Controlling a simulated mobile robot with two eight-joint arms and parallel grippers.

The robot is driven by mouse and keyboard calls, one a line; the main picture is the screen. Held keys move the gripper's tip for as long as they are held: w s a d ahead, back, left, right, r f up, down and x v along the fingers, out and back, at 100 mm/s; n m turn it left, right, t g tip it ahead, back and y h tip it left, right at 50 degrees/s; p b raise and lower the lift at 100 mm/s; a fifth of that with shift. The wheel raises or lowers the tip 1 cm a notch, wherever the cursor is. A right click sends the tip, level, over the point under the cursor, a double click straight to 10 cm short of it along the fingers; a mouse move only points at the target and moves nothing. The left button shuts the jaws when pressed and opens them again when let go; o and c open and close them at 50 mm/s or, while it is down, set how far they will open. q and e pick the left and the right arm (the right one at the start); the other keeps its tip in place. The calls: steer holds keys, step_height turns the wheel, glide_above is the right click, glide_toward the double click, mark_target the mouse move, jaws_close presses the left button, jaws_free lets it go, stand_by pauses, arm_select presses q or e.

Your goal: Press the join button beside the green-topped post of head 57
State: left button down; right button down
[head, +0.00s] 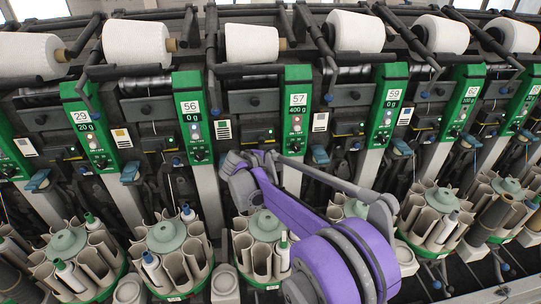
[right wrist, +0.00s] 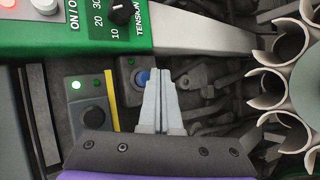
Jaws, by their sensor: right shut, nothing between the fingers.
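The green-topped post (head: 297,105) of head 57 stands near the middle of the head view, its label reading 57. It also runs across the top of the right wrist view (right wrist: 140,28), with a black tension knob on its green part. A round blue button (right wrist: 142,77) sits on a dark panel beside this post, with a small green light near it. My right gripper (right wrist: 158,80) is shut and empty. Its tips are close to the blue button's right side and partly overlap it; I cannot tell whether they touch. My left gripper is not in view.
A dark knob (right wrist: 93,116) with a lit green light and a yellow strip (right wrist: 109,93) lie left of the fingers. Open grey tubes (right wrist: 290,45) are at the right. A round tube magazine (head: 265,226) stands below head 57. White yarn cones (head: 252,43) line the top.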

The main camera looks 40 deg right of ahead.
steer(key=shift+w, duration=0.1)
steer(key=shift+w+d, duration=0.2)
steer(key=shift+w, duration=0.1)
steer(key=shift+w+d, duration=0.25)
steer(key=shift+w, duration=0.15)
stand_by(1.0)
steer(key=shift+s+a, duration=0.45)
steer(key=shift+s, duration=0.35)
steer(key=shift+s+a, duration=0.4)
steer(key=shift+s, duration=0.35)
steer(key=shift+s+a, duration=0.4)
steer(key=shift+s, duration=0.3)
steer(key=shift+s+a, duration=0.4)
steer(key=shift+s, duration=0.35)
